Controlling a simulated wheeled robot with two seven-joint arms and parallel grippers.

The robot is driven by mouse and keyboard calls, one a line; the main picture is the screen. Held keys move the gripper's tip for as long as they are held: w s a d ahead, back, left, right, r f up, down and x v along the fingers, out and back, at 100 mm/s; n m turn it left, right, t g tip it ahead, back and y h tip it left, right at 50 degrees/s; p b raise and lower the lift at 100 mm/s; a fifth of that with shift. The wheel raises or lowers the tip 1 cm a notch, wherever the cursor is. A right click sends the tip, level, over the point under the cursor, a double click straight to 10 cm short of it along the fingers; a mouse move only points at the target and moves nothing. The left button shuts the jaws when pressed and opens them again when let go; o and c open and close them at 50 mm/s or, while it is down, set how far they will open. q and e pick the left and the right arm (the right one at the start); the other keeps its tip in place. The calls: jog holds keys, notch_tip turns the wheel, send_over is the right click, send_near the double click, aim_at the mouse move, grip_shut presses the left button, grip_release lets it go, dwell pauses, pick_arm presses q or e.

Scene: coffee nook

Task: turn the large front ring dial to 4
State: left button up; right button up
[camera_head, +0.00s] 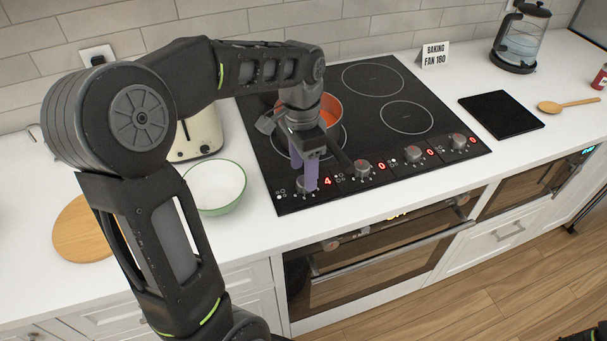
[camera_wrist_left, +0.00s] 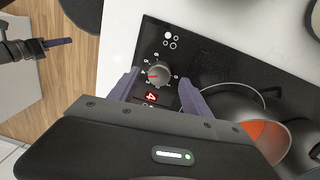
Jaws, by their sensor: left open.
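The large front ring dial (camera_wrist_left: 158,75) is the leftmost knob on the black cooktop's front strip; its red mark points left in the left wrist view. The red display beside it (camera_wrist_left: 151,96) reads 4, and this display also shows in the head view (camera_head: 327,181). My left gripper (camera_head: 304,188) is over this dial, its purple fingers partly hiding it. In the left wrist view the left gripper (camera_wrist_left: 159,77) is open, one finger on either side of the dial, with gaps visible. My right gripper (camera_wrist_left: 48,44) shows small at the left edge there; its opening is unclear.
A pot with orange contents (camera_head: 328,106) stands on the hob behind the left gripper. Three more knobs (camera_head: 363,168) to the right have displays reading 0. A green-rimmed bowl (camera_head: 215,187) and a toaster (camera_head: 198,137) stand left of the cooktop (camera_head: 360,140).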

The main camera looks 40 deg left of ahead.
aim_at(303, 179)
pick_arm(q)
notch_tip(303, 179, up, 6)
jog(key=shift+a+f, duration=0.15)
jog(key=shift+f, duration=0.1)
dwell(0.5)
